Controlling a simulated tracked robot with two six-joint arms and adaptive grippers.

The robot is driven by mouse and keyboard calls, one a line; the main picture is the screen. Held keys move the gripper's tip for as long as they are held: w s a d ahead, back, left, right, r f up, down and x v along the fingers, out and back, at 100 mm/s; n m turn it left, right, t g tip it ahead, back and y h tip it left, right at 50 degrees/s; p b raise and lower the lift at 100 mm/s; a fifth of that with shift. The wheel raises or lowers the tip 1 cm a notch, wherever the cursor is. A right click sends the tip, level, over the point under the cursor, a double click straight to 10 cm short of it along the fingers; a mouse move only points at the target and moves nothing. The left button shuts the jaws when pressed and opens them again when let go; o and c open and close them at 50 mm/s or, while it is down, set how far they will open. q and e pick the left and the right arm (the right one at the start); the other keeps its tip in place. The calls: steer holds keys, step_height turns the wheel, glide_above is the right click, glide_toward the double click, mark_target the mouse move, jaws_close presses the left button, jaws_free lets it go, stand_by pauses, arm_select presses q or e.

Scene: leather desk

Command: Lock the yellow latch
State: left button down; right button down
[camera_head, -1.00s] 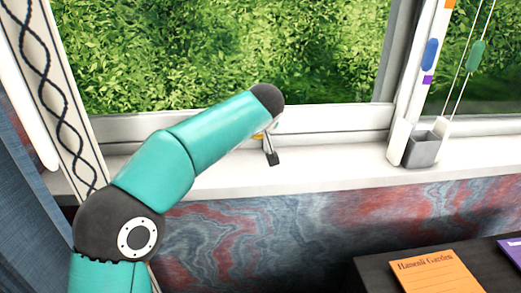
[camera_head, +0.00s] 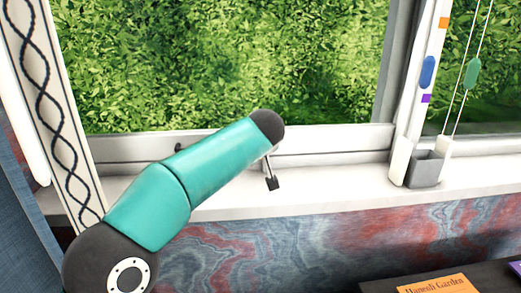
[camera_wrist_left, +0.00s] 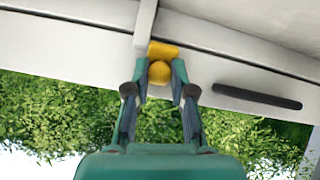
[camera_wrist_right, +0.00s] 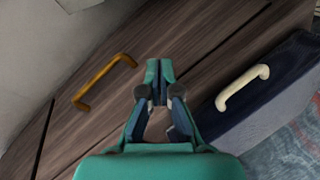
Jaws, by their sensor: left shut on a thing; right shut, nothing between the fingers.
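The yellow latch (camera_wrist_left: 161,50) is on the white window frame in the left wrist view, with a rounded yellow knob (camera_wrist_left: 159,73) below its flat part. My left gripper (camera_wrist_left: 161,70) is shut on the knob, one finger on each side. In the head view my left arm hides the latch and most of this gripper. My right gripper (camera_wrist_right: 158,72) is shut and empty in the right wrist view, above a dark wooden front. It does not show in the head view.
A black handle (camera_wrist_left: 256,96) is on the frame beside the latch. A grey holder (camera_head: 425,168) stands on the white sill at right. An orange notebook (camera_head: 438,285) lies lower right. The wooden front has an orange handle (camera_wrist_right: 103,83); a white handle (camera_wrist_right: 243,88) is beside it.

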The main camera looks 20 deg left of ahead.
arm_select(q)
steer(key=shift+a+f, duration=0.1)
steer(key=shift+f, duration=0.55)
steer(key=c, duration=1)
jaws_free()
steer(key=shift+w+f, duration=0.1)
steer(key=shift+w, duration=0.05)
steer(key=shift+a, duration=0.25)
steer(key=shift+s+d+r, duration=0.45)
steer(key=shift+s+r, duration=0.05)
steer(key=shift+r, duration=0.2)
steer(key=r+p+v, duration=0.1)
steer(key=v, duration=0.7)
steer(key=w+r+p+v, duration=0.1)
steer(key=v, duration=0.8)
steer(key=shift+a+r, duration=0.3)
steer(key=shift+r, duration=0.2)
